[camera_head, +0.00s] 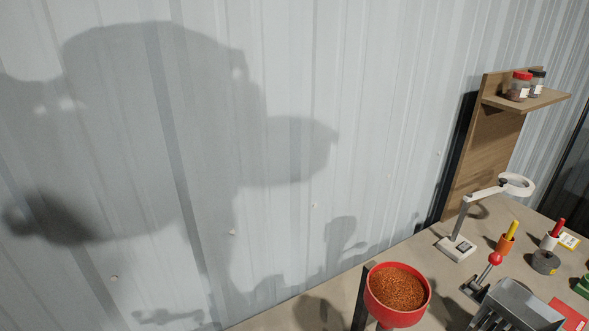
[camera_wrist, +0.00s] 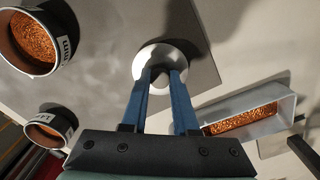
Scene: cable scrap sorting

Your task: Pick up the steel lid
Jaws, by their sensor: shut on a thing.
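The steel lid (camera_wrist: 150,58) is a pale round disc in the upper middle of the wrist view. My gripper (camera_wrist: 161,74) has two blue fingers that reach up to the lid and are shut on its middle, where a small dark grip part shows between the tips. The fingertips hide part of the lid. I cannot tell whether the lid rests on the grey surface below it or is raised. The head view shows neither the lid nor my gripper.
In the wrist view, a large round container (camera_wrist: 61,50) and a smaller one (camera_wrist: 68,119) with copper granules stand left; a grey rectangular tray (camera_wrist: 281,98) is right. The head view shows a red funnel (camera_head: 376,309), a magnifier lamp (camera_head: 459,246) and a wall shelf (camera_head: 545,99).

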